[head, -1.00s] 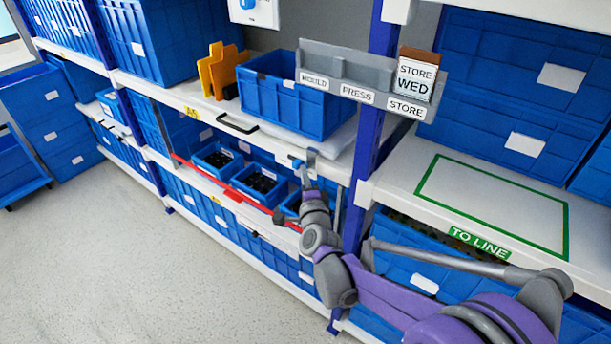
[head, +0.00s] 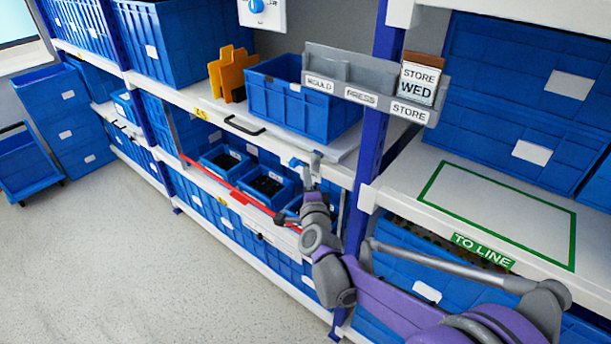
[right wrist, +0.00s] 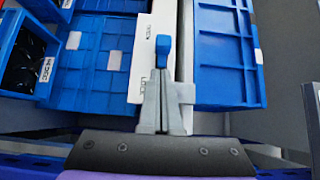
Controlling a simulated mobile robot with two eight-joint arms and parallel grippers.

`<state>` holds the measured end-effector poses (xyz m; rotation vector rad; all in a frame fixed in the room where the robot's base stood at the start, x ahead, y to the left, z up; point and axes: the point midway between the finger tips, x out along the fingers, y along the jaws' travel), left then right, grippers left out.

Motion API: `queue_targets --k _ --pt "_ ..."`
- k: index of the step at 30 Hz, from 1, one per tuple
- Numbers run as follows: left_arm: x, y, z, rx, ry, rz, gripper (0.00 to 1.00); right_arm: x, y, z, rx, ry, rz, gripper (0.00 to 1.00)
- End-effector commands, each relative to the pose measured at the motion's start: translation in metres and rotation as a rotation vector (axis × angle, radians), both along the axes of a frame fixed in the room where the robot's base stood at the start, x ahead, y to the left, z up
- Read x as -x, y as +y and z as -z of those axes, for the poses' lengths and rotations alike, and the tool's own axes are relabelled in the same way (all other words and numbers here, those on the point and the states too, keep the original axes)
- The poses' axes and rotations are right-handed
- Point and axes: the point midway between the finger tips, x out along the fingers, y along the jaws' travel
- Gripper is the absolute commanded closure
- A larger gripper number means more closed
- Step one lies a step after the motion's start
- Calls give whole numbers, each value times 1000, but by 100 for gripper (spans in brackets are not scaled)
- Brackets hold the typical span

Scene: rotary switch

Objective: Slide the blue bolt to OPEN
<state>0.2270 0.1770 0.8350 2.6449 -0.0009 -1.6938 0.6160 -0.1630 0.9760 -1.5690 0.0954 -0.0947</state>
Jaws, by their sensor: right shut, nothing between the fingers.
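The blue bolt (right wrist: 163,48) stands up from a white strip (right wrist: 142,70) in the right wrist view. In the head view a small blue piece (head: 295,162), seemingly the bolt, shows at the front edge of the middle shelf. Small lettering on the strip is hard to read, with one word near the bolt and one nearer my gripper. My right gripper (right wrist: 161,76) is shut and empty. Its fingertips are right beside the bolt's near end; I cannot tell whether they touch. It also shows in the head view (head: 312,165). My left gripper is not in view.
An open blue bin (head: 300,105) and orange pieces (head: 232,72) stand on the shelf above. Small blue bins (head: 265,185) sit below, behind a red bar (head: 225,182). A blue upright (head: 370,130) stands close right of my gripper.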

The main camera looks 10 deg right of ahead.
Motion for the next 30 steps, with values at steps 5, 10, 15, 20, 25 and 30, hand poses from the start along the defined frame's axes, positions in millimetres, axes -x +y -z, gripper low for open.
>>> queue_targets --k 5,10,15,20,25,30 --pt "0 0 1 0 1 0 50 35 3 0 -1 -1 -1 100" --pt "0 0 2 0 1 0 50 71 7 0 -1 0 -1 100" --pt "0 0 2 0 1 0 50 93 10 0 -1 -1 1 100" --pt "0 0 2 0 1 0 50 102 10 0 0 -1 1 100" --pt "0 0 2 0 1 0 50 102 10 0 0 -1 1 100" --pt "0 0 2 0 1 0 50 102 10 0 0 -1 2 100"
